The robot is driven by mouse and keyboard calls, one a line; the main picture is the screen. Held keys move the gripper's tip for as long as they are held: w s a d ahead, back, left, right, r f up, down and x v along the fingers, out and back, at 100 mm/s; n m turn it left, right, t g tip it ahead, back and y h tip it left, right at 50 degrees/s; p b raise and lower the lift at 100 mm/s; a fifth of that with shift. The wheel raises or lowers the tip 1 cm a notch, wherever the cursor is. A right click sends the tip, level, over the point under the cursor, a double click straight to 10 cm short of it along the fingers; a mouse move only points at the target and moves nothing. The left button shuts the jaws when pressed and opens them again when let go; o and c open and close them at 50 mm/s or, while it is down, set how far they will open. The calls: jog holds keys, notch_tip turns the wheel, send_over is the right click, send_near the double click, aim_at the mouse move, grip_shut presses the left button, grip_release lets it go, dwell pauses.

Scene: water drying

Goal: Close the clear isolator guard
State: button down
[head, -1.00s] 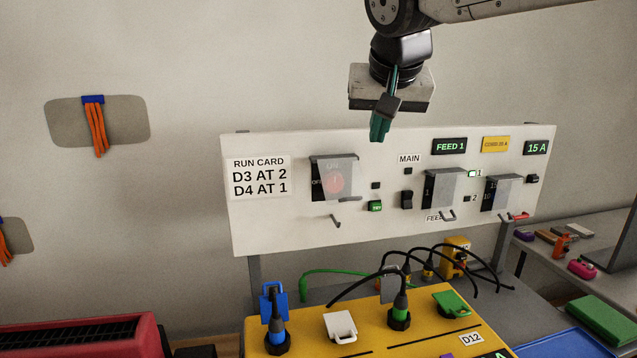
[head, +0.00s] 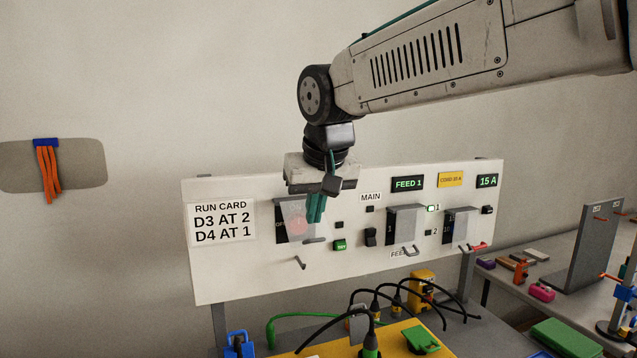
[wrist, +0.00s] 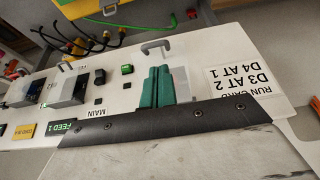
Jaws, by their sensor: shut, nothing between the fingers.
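The panel (head: 240,275) also carries two smaller guarded switches (head: 404,226) (head: 455,226) to the right and a run card (head: 221,222) to the left. Black cables (head: 345,318) and a yellow box (head: 305,348) stand below.

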jog(key=shift+s+d+f, duration=0.1)
jog(key=shift+s+f, duration=0.1)
jog(key=shift+f, duration=0.3)
jog(key=shift+s+f, duration=0.15)
jog(key=shift+f, duration=0.35)
jog(key=shift+d, duration=0.1)
jog(key=shift+f, duration=0.1)
